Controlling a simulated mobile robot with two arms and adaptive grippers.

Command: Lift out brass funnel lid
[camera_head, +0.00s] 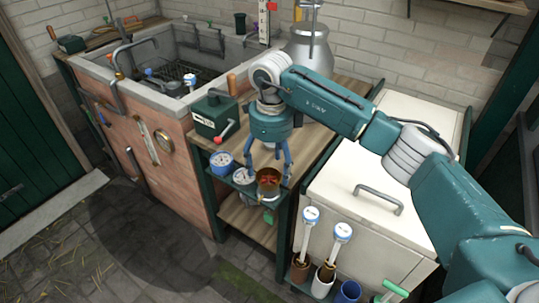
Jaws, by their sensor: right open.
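A brass-coloured round piece (268,186) with a reddish top, which looks like the brass funnel lid, sits at the front edge of the wooden shelf unit. My right gripper (268,168) points down over it with its fingers spread, one on either side. The fingers look open and hold nothing; whether they touch the piece cannot be told. What lies beneath the piece is partly hidden. My left gripper is not in view.
White-and-blue round tops (221,160) stand just left of the piece. A green box (215,116) with a red knob sits behind. A white chest (350,196) with a grey handle is at right.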

